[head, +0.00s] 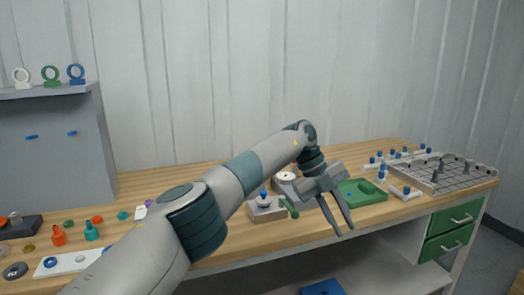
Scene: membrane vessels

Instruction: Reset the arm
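My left arm reaches in from the bottom left, and its gripper (344,231) hangs over the front edge of the wooden workbench (275,240). The two grey fingers point down and stand apart, with nothing seen between them. A green tray (372,190) lies on the bench just right of and behind the gripper. A small grey block with a white and blue part on top (266,207) stands left of the gripper, partly beside my forearm. My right gripper is not in view.
A grey rack (442,170) with dark pegs stands at the bench's right end, with several white and blue fittings (381,175) near it. Coloured small parts (91,232) lie at the left. A grey panel with a shelf (45,140) holds three rings.

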